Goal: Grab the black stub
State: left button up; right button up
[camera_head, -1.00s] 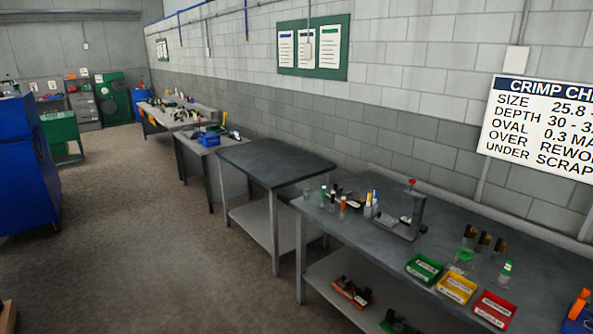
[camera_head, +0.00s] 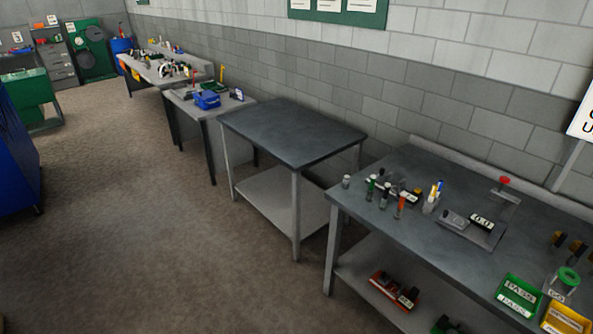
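Several small upright cylinders stand near the left end of the right-hand grey bench (camera_head: 430,220). One is grey (camera_head: 346,181), one is dark with a green part (camera_head: 370,187), one is dark and grey with a green top (camera_head: 384,195), and one is orange and dark (camera_head: 400,205). Small dark pieces lie just behind them. They are too small for me to tell which one is the black stub. Neither of my grippers shows in this view.
A bare dark-topped table (camera_head: 290,130) stands left of the bench, with a gap between them. A white pen cup (camera_head: 431,203), a grey fixture (camera_head: 468,225) and a green PASS tray (camera_head: 519,294) are on the bench. Open floor (camera_head: 150,220) lies to the left.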

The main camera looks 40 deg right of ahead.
aim_at(383, 206)
jog(key=z, duration=0.05)
jog(key=i, duration=1.55)
jog(key=z, duration=1.1)
jog(key=i, duration=0.9)
jog(key=z, duration=1.05)
